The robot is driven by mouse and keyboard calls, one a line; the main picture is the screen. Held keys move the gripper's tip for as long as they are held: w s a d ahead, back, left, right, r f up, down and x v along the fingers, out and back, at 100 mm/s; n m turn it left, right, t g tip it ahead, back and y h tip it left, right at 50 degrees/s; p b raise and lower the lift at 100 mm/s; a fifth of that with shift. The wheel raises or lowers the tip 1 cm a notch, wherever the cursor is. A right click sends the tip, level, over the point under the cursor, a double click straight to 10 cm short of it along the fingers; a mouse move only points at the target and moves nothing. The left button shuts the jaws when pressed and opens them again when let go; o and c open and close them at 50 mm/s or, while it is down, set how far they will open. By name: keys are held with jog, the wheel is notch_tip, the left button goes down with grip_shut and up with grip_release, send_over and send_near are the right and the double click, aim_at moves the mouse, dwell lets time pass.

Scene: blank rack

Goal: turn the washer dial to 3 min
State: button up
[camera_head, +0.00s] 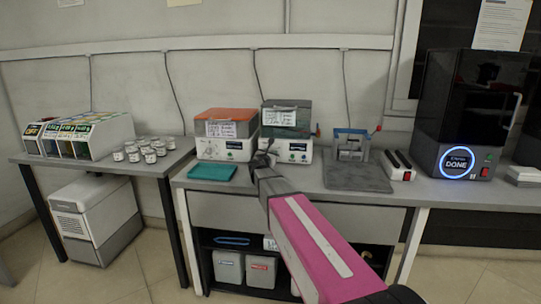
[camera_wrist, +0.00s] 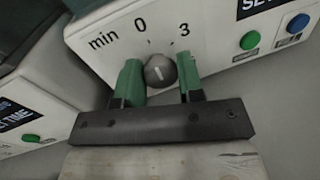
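The dial (camera_wrist: 160,71) is a small round grey knob with a pale line mark, on the white front of a washer with a dark grey lid (camera_head: 287,116). Above it are "min", "0" on the left and "3" on the right. The pale mark tilts up and left, roughly towards the 0 side. My gripper (camera_wrist: 161,80) has its green fingers on either side of the dial, close against it with no clear gap. In the head view my gripper (camera_head: 264,152) is at the left of that washer's front; the dial is hidden there.
An orange-lidded machine (camera_head: 228,122) stands close on the left. A green button (camera_wrist: 250,40) and a blue button (camera_wrist: 298,23) are right of the dial. A teal tray (camera_head: 212,172) lies in front on the bench. A tube rack (camera_head: 351,143) on a grey mat (camera_head: 358,177) is to the right.

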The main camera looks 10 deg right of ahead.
jog(key=shift+m, duration=0.3)
jog(key=m, duration=0.5)
jog(key=shift+s+d+g+y, duration=0.1)
jog(key=shift+g+y, duration=0.2)
jog(key=m+y, duration=0.1)
jog(key=m, duration=0.4)
jog(key=shift+d, duration=0.1)
dwell(0.5)
jog(key=o, duration=0.9)
jog(key=v, duration=1.1)
jog(key=shift+d+r, duration=0.1)
jog(key=shift+r, duration=0.1)
